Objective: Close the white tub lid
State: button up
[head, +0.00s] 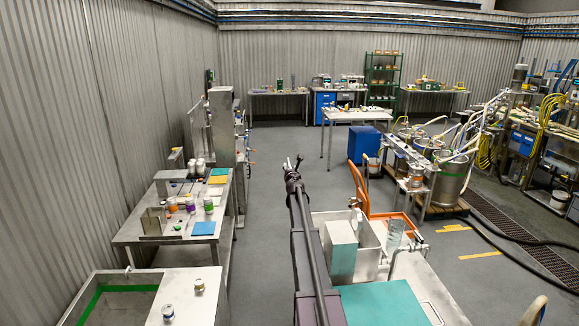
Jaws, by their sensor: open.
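My gripper (293,162) is at the end of my outstretched arm in the middle of the head view, over the open floor. Its fingers are spread apart with nothing between them. I cannot tell for certain which thing is the white tub, or whether its lid is open. Small white containers (196,166) also stand on the left steel table.
The left steel table (140,232) carries jars and coloured mats. A sink counter (190,288) is at the front left. An orange hand truck (360,188), steel kegs (452,180) and hoses stand to the right. Grey floor (268,170) lies clear between the left table and the middle.

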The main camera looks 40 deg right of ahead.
aim_at(289, 163)
jog(key=shift+x, duration=1.7)
grip_shut()
